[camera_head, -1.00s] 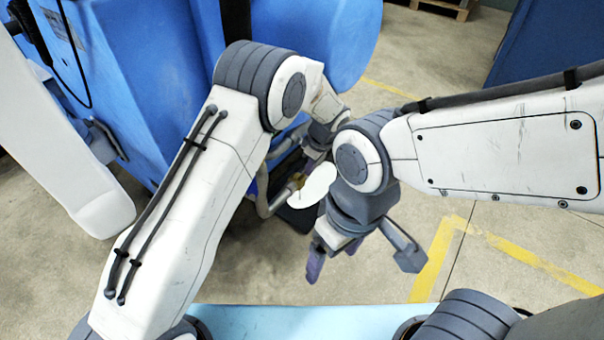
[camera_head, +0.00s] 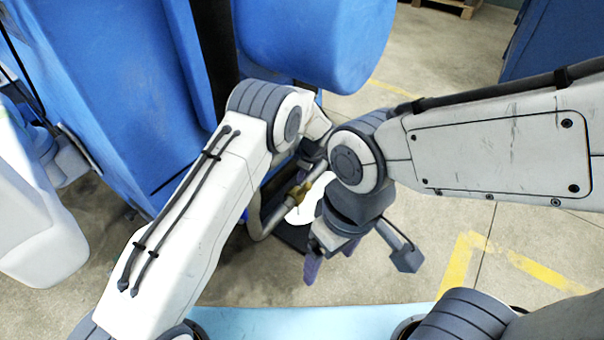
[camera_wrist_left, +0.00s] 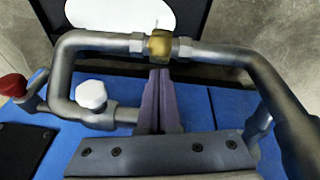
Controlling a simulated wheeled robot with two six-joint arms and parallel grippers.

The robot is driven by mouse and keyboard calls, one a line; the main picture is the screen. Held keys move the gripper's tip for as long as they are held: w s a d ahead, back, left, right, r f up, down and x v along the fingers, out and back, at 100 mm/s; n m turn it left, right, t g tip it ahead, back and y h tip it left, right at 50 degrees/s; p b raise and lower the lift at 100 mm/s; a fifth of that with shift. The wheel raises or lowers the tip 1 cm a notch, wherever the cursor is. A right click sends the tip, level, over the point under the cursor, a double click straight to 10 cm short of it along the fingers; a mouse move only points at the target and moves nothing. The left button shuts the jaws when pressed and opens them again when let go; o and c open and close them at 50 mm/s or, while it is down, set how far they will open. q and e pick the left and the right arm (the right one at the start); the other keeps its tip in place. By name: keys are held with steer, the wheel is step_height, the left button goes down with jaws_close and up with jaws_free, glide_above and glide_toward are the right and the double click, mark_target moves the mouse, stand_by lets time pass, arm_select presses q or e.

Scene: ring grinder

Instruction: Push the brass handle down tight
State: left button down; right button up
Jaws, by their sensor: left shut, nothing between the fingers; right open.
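The brass handle (camera_head: 299,193) sits on a grey pipe low in front of the blue machine in the head view. In the left wrist view the brass piece (camera_wrist_left: 160,44) is at top centre, between two pipe fittings. My left gripper's purple fingers (camera_wrist_left: 159,75) are shut together and empty, with their tips at the near lower edge of the brass piece. I cannot tell whether they touch it. In the head view my left fingers are largely hidden by the arms. My right gripper (camera_head: 328,262) is open and empty, nearer the camera and lower right of the brass handle.
Bent grey pipe (camera_wrist_left: 90,40) runs to both sides of the brass piece. A white knob (camera_wrist_left: 92,94) and a red knob (camera_wrist_left: 13,86) stand at left. A white rounded plate (camera_wrist_left: 120,14) lies beyond the pipe. Open floor (camera_head: 440,225) lies to the right.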

mark_target(303, 190)
arm_select(q)
steer(key=b+x, duration=0.1)
steer(key=x, duration=0.2)
steer(key=shift+f, duration=0.35)
steer(key=shift+a+f, duration=0.1)
steer(key=shift+f, duration=0.05)
steer(key=shift+b, duration=0.3)
